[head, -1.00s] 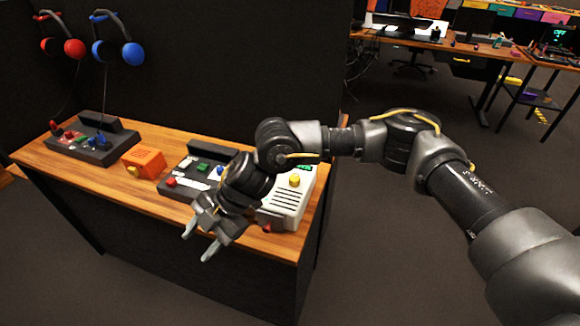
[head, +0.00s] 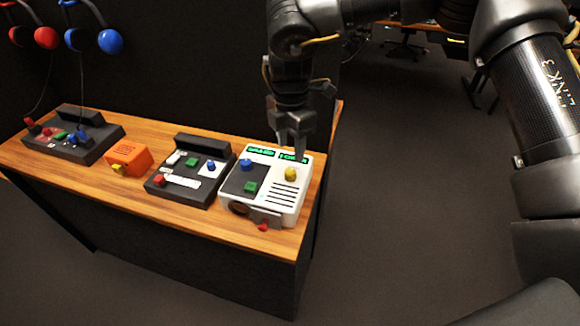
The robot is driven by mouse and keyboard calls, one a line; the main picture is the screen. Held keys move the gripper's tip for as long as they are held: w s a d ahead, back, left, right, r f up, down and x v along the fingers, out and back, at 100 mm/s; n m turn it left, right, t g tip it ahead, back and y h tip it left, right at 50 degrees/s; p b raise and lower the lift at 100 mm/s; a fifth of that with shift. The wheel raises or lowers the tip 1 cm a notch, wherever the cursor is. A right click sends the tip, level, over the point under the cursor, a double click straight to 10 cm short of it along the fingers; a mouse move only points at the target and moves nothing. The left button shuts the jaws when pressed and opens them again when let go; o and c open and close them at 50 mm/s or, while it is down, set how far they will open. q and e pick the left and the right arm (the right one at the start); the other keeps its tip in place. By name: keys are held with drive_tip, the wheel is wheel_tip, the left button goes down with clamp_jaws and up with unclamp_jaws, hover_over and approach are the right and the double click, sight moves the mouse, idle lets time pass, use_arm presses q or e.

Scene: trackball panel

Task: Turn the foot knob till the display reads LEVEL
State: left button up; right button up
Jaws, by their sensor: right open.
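A white device (head: 287,215) stands at the right end of the wooden table. Its top has green-lit displays (head: 261,150), whose text is too small to read and is partly covered by my gripper. A small red knob (head: 263,227) sits low at its front edge, near the table; it looks like the foot knob. A yellow knob (head: 291,174), a blue knob (head: 245,164) and a green button (head: 250,187) are on its top. My right gripper (head: 291,152) points down, open and empty, over the device's back part, behind the yellow knob. My left gripper is out of view.
On the table (head: 225,229), a dark control panel (head: 183,192), an orange box (head: 129,160) and another dark panel (head: 85,147) stand in a row to the left. Red headphones (head: 46,38) and blue headphones (head: 110,41) hang on the black wall behind. The front table strip is clear.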

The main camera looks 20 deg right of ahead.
sight(290, 171)
wheel_tip(290, 171, down, 7)
drive_tip(key=shift+f+p, duration=0.1)
drive_tip(key=shift+p, duration=0.35)
drive_tip(key=shift+f, duration=0.45)
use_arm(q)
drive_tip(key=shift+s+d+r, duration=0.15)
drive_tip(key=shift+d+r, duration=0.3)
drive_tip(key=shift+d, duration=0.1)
use_arm(e)
drive_tip(key=c, duration=1)
drive_tip(key=n, duration=0.5)
drive_tip(key=shift+n, duration=0.3)
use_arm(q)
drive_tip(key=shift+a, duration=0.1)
use_arm(e)
drive_tip(key=o, duration=1)
